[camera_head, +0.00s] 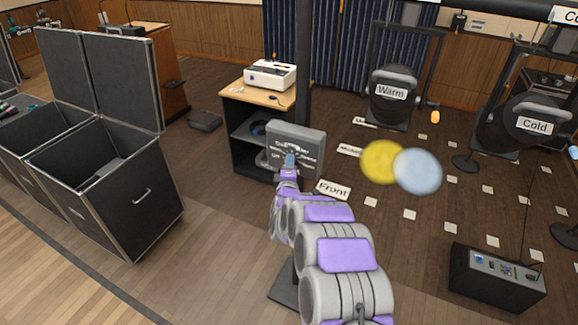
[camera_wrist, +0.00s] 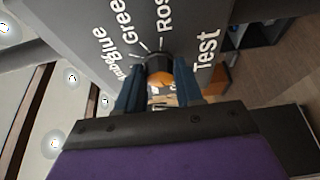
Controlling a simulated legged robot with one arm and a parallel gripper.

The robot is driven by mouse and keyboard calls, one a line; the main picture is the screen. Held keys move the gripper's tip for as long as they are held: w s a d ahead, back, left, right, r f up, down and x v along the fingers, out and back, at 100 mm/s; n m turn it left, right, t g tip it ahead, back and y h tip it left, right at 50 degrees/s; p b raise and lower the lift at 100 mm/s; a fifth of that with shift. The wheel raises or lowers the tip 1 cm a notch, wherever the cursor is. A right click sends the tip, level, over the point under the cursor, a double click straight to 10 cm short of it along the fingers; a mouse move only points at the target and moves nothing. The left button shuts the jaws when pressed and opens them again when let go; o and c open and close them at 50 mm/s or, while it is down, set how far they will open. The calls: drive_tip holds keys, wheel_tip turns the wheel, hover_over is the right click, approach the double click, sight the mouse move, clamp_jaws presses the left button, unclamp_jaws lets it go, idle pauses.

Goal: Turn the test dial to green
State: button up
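The test dial (camera_wrist: 158,66) is a small dark knob with an orange part, on a grey panel (camera_wrist: 100,22). White words fan around it: Blue, Green and Rose can be read, one at the left is partly hidden, and Test stands at the right. My gripper (camera_wrist: 158,68) has its two blue fingers on either side of the dial, seemingly with small gaps. Which word the dial points at cannot be told. In the head view the panel (camera_head: 311,140) is a grey box on a post, and my gripper (camera_head: 290,160) is at its face, hiding the dial.
A small desk (camera_head: 237,88) with a white machine (camera_head: 270,74) stands behind the panel. Open black cases (camera_head: 120,200) are at the left. Yellow (camera_head: 380,161) and pale blue (camera_head: 418,171) light spots show at the right. A black box (camera_head: 495,280) sits at lower right.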

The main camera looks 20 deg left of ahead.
drive_tip(key=shift+s+a, duration=0.1)
drive_tip(key=c, duration=0.6)
drive_tip(key=shift+o, duration=0.2)
